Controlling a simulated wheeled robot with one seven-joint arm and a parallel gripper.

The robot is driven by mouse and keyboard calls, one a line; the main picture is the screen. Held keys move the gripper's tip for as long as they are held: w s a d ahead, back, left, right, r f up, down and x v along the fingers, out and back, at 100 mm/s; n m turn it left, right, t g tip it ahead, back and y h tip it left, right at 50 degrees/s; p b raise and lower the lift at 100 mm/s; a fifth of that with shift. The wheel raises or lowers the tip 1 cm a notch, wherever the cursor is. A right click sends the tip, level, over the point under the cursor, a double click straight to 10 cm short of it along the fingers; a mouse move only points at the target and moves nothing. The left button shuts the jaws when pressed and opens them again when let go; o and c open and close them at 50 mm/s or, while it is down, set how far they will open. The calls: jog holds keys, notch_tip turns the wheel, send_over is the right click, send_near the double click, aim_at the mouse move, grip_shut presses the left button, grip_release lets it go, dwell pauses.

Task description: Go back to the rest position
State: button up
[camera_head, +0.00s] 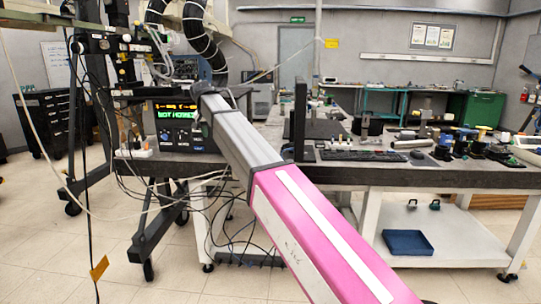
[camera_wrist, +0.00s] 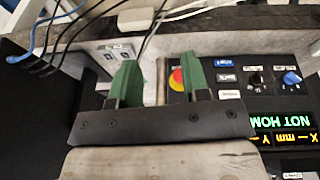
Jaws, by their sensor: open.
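My gripper (camera_wrist: 159,62) shows in the wrist view with its two green fingers spread apart and nothing between them. It is in front of a black control box (camera_wrist: 235,110) with a red button (camera_wrist: 177,80) on a yellow ring, black and blue knobs, and a lit display (camera_wrist: 285,122) reading "NOT HOM", cut off at the edge. In the head view, my pink and grey arm reaches forward to the control box (camera_head: 185,138) on the workbench. The gripper itself cannot be made out there, at the arm's far end.
The dark workbench (camera_head: 400,176) extends right, with a keyboard (camera_head: 360,155), a mouse and several small parts. A blue tray (camera_head: 408,243) lies on its lower shelf. A dark metal frame and loose cables stand left of the arm. Open tiled floor (camera_head: 60,240) is at lower left.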

jog(key=s+d+f+g, duration=0.1)
jog(key=s+d+f, duration=0.1)
jog(key=d+f, duration=1.4)
jog(key=s+d+f+g, duration=0.1)
jog(key=s+d+f, duration=1.1)
jog(key=d+f, duration=0.1)
jog(key=s+d+f+g+y, duration=0.1)
jog(key=s+d+f, duration=1.1)
jog(key=d+f, duration=0.2)
notch_tip(320, 180, down, 2)
jog(key=shift+f, duration=0.25)
jog(key=shift+d, duration=0.15)
